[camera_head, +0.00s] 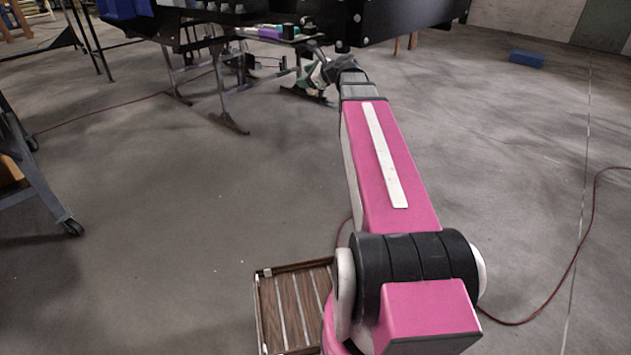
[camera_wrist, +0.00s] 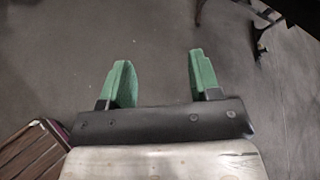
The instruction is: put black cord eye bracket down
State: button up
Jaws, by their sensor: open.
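My gripper is open in the wrist view (camera_wrist: 158,62), its two green fingers wide apart with only bare grey floor showing between and beyond them. In the head view my gripper (camera_head: 308,82) is at the far end of my pink arm, small and partly hidden, just below the edge of the dark machine. I cannot pick out the black cord eye bracket for certain. A small black piece (camera_head: 288,31) lies among coloured items at the machine's edge, but it is too small to name.
A dark machine (camera_head: 400,18) on metal legs stands at the top. Purple and teal items (camera_head: 268,32) lie at its edge. A slatted wooden tray (camera_head: 262,315) is low beside my arm. A blue block (camera_head: 526,59) lies far right. Red cable crosses the otherwise open floor.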

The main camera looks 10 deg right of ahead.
jog(key=s+a+f+n+g+h, duration=0.1)
jog(key=s+f+n+g+h, duration=0.2)
jog(key=s+f+n, duration=0.4)
jog(key=s+a+f+n+g+h, duration=0.1)
jog(key=s+f+n+g+h, duration=0.2)
jog(key=s+f+n, duration=0.4)
jog(key=s+f+n+g+h, duration=0.2)
jog(key=s+f+n+g, duration=0.2)
jog(key=f, duration=1.6)
jog(key=s+n, duration=0.3)
jog(key=s, duration=0.3)
jog(key=shift+s+a+f+n+g+h, duration=0.2)
jog(key=shift+a+f+n+g+h, duration=0.1)
jog(key=shift+a+f+h, duration=0.1)
jog(key=shift+o, duration=0.4)
jog(key=shift+s+d+f+n, duration=0.1)
jog(key=shift+s+f+n, duration=0.1)
jog(key=shift+s+n, duration=0.15)
jog(key=shift+d, duration=0.15)
